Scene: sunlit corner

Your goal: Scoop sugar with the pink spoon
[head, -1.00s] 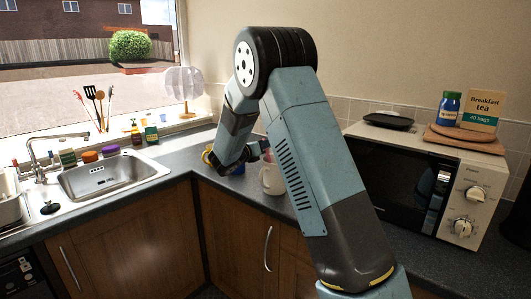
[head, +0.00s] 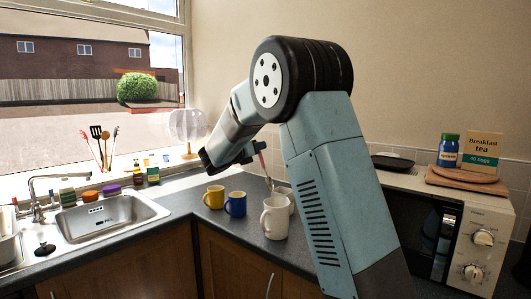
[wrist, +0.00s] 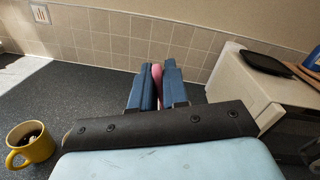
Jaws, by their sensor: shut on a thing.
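In the head view, my gripper (head: 260,147) is shut on the upper part of the pink spoon (head: 263,160), above the counter. The spoon slants down toward a pale container (head: 285,190) behind the front white mug; whether its tip is inside I cannot tell. In the wrist view, a strip of the pink spoon (wrist: 157,73) shows between the two blue fingers of my gripper (wrist: 156,80). The sugar itself cannot be made out.
A white mug (head: 275,219), a blue mug (head: 236,204) and a yellow mug (head: 214,197) stand close by; the yellow mug also shows in the wrist view (wrist: 38,149). The microwave (head: 462,228) stands to the right, the sink (head: 110,216) to the left.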

